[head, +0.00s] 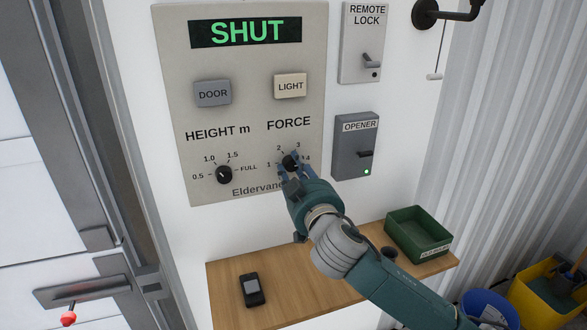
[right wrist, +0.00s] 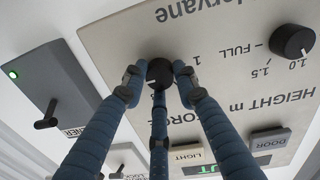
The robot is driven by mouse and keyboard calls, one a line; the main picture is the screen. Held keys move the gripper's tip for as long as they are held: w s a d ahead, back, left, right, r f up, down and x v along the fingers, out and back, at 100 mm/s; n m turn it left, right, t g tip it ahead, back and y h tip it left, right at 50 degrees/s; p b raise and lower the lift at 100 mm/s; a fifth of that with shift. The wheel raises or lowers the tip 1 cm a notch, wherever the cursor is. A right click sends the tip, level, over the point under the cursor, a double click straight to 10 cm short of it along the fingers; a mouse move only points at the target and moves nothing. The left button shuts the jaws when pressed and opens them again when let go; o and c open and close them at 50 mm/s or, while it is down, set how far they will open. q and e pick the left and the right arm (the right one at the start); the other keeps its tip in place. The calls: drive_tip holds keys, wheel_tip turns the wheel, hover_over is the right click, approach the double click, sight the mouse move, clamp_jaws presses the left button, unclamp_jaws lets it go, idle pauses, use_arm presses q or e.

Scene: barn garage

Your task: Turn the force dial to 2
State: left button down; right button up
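The force dial (head: 290,161) is a small black knob under the word FORCE on the grey control panel (head: 256,130). Numbers 1 to 4 ring it. My right gripper (head: 291,171) is at the dial, its blue fingers spread around it. In the right wrist view the dial (right wrist: 158,70) lies between the fingertips of the gripper (right wrist: 158,78), with a small gap visible at the sides; I cannot tell whether any finger touches. A pale mark shows on the dial's face, but its exact number is unclear. My left gripper is out of view.
The height dial (head: 224,174) is left of the force dial. The DOOR (head: 212,93) and LIGHT (head: 290,86) buttons are above. The opener box (head: 343,150) is close on the right. A wooden shelf (head: 305,291) below holds a green bin (head: 418,238) and a black device (head: 252,290).

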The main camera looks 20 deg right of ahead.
drive_tip(key=shift+r+n, duration=0.1)
drive_tip(key=shift+n, duration=0.4)
drive_tip(key=n+p, duration=0.1)
drive_tip(key=n, duration=0.3)
drive_tip(key=shift+n, duration=0.3)
drive_tip(key=n+p, duration=0.1)
drive_tip(key=n, duration=0.2)
drive_tip(key=n+p, duration=0.1)
drive_tip(key=n, duration=0.2)
drive_tip(key=shift+a+n+t+y+p, duration=0.1)
drive_tip(key=shift+n+t+y+p, duration=0.2)
drive_tip(key=shift+y+p, duration=0.1)
drive_tip(key=n+p, duration=0.1)
drive_tip(key=n, duration=0.3)
drive_tip(key=shift+p, duration=0.35)
drive_tip(key=n+p, duration=0.2)
drive_tip(key=n, duration=0.1)
drive_tip(key=shift+n+y, duration=0.3)
drive_tip(key=n+p, duration=0.1)
drive_tip(key=n, duration=0.2)
drive_tip(key=shift+f, duration=0.2)
drive_tip(key=shift+s+f+n+p, duration=0.1)
drive_tip(key=shift+f+n+p, duration=0.05)
drive_tip(key=shift+n+p, duration=0.65)
drive_tip(key=shift+f+n, duration=0.1)
drive_tip(key=shift+n, duration=0.2)
